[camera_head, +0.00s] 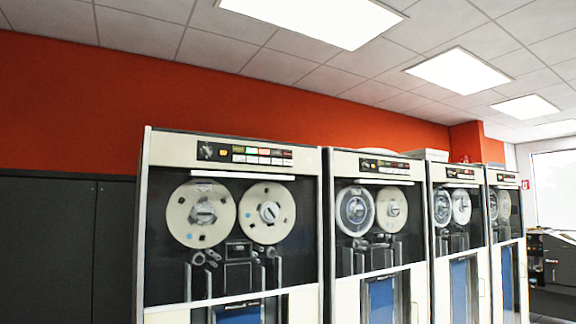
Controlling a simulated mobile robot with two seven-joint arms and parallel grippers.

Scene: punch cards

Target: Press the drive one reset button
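A row of several tall tape drives recedes to the right in the head view. The nearest drive (146,230) stands left of centre, with two cream tape reels behind its dark window. Its control panel (232,153) runs along the top, with a dark knob, a yellow button (223,152) and a block of small white, green and red buttons (262,155). The labels are too small to read, so I cannot tell which button is reset or which drive is numbered one. Neither of my grippers is in view.
The second drive (328,240) stands close beside the nearest one, with more drives beyond. Dark cabinets (60,240) stand at the left against a red wall (80,100). Dark equipment (555,260) and a bright window (555,190) are at the far right. The floor is mostly out of view.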

